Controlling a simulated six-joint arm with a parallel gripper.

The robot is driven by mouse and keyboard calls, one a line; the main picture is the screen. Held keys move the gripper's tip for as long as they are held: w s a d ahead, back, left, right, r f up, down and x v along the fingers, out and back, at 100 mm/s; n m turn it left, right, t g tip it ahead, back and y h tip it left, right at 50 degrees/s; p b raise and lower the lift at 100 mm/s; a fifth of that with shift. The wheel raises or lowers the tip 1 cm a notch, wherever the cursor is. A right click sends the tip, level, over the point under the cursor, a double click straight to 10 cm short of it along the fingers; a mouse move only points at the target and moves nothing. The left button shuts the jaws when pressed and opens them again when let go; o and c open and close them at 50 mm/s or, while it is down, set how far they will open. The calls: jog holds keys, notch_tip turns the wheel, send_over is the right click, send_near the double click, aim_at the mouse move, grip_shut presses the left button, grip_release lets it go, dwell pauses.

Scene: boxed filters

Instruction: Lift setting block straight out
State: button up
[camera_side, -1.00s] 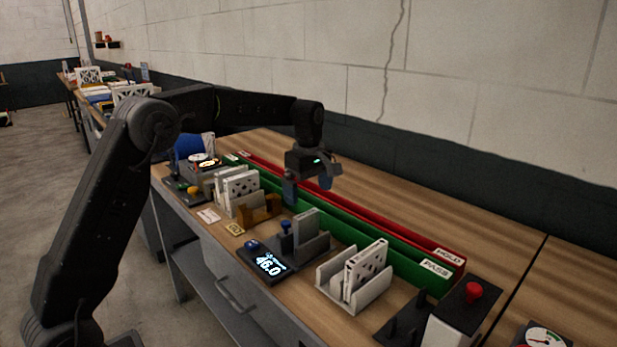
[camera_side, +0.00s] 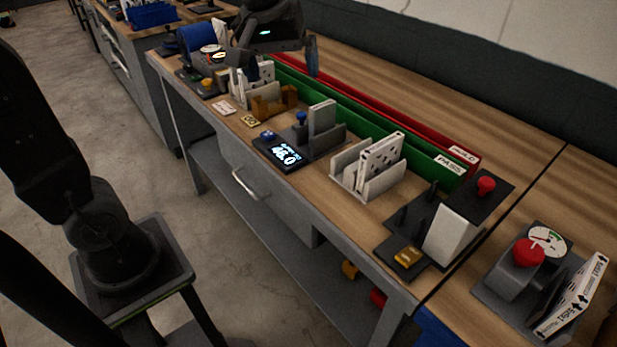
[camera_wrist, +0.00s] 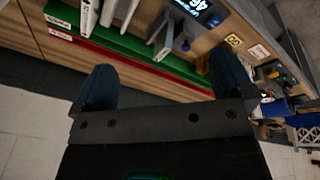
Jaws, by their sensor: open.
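The setting block, as I take it, is a plain grey upright slab (camera_side: 321,118) in the dark gauge fixture (camera_side: 328,142), behind a display reading about 46.0. In the wrist view a pale slab (camera_wrist: 164,42) stands beside the display (camera_wrist: 205,10). My gripper (camera_side: 276,62) is open and empty, above the bench and apart from the block, up and left of it in the side view. Its two blue fingers spread wide in the wrist view (camera_wrist: 164,82), with green and red trays beyond. The block's lower end is hidden in the fixture.
A light rack with white filters (camera_side: 382,152) stands right of the fixture. More boxed filters (camera_side: 264,72) and a brown holder (camera_side: 275,101) stand to its left. Green (camera_side: 415,150) and red (camera_side: 400,122) trays run behind. A red-button station (camera_side: 486,186) is farther right.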

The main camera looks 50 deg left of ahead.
jog(key=s+d+f+m+t, duration=0.1)
jog(key=s+m, duration=0.2)
jog(key=s, duration=0.4)
jog(key=shift+d+f+m, duration=0.15)
jog(key=shift+d+m, duration=0.15)
jog(key=shift+d, duration=0.1)
jog(key=s+f+m, duration=0.1)
jog(key=s, duration=0.1)
jog(key=s+d+f+m+t, duration=0.1)
jog(key=s+f+m, duration=0.2)
jog(key=s, duration=0.2)
jog(key=shift+s+d+f+t, duration=0.1)
jog(key=shift+d+f+t, duration=0.05)
jog(key=shift+t, duration=0.15)
jog(key=shift+s+f+m, duration=0.25)
jog(key=shift+m, duration=0.15)
jog(key=c, duration=0.9)
jog(key=shift+w, duration=0.1)
